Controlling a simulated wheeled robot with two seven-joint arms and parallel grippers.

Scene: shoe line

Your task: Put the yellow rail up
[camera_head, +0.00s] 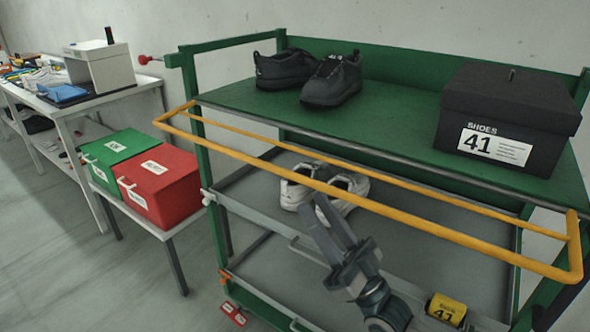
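The yellow rail (398,220) is a long looped bar on the front of the green cart. It juts out towards me, and its front bar crosses in front of the cart's middle shelf. Its rounded ends are at the left post and at the right edge. My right gripper (318,201) comes up from below, with its fingertips just under the middle of the front bar. Its two fingers look parted with nothing between them. I cannot tell whether they touch the rail. My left gripper is not in view.
On the cart's green top shelf (400,115) are black shoes (333,81) and a black shoe box (508,115). White shoes (345,188) sit on the middle shelf. A yellow roll (446,309) is lower right. Green (112,150) and red (165,188) boxes stand left.

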